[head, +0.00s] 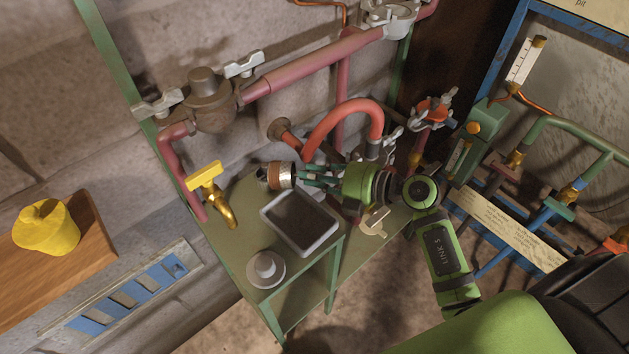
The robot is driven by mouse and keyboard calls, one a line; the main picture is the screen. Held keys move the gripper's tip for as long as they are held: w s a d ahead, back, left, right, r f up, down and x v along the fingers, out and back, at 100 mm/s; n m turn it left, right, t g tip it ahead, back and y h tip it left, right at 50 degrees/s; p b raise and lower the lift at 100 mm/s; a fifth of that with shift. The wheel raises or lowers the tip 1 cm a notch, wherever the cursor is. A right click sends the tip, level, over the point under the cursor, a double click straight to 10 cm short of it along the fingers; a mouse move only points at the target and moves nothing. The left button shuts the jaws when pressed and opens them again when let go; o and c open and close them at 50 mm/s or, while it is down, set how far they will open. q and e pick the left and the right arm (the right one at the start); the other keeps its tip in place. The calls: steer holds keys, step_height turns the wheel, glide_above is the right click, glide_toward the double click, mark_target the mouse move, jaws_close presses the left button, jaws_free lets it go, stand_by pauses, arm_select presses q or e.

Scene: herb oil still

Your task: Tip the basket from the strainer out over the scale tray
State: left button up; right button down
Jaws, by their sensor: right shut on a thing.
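My right gripper (310,177) reaches in from the right and is shut on the basket (282,176), a small silvery cylinder with a brown band. The basket lies on its side, its dark end facing left. It is held over or just behind the back edge of the scale tray (318,247); its exact height is unclear. The tray is a dark rectangular pan with a pale grey rim, and I make out no contents in it. The strainer (212,112) seems to be the brown rounded body on the red pipe at upper left. My left gripper is not in view.
A yellow-handled brass tap (209,186) stands left of the tray. A round grey weight-like piece (265,270) sits in front on the green stand (237,240). A red hose (345,108) arches close behind my gripper.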

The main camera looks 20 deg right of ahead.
mark_target(295, 176)
steer(key=shift+d+f+m+t+y+b, duration=0.1)
steer(key=shift+f+m+t+y+b, duration=0.75)
steer(key=shift+b, duration=2.5)
steer(key=shift+d+f+m+t+y+b, duration=0.1)
steer(key=shift+f+m+t+y+b, duration=0.25)
steer(key=shift+f+t+y+b, duration=1.95)
step_height(295, 176, up, 2)
steer(key=shift+r+g+h+b, duration=0.2)
steer(key=shift+g+h+b, duration=0.65)
steer(key=shift+h+b, duration=0.15)
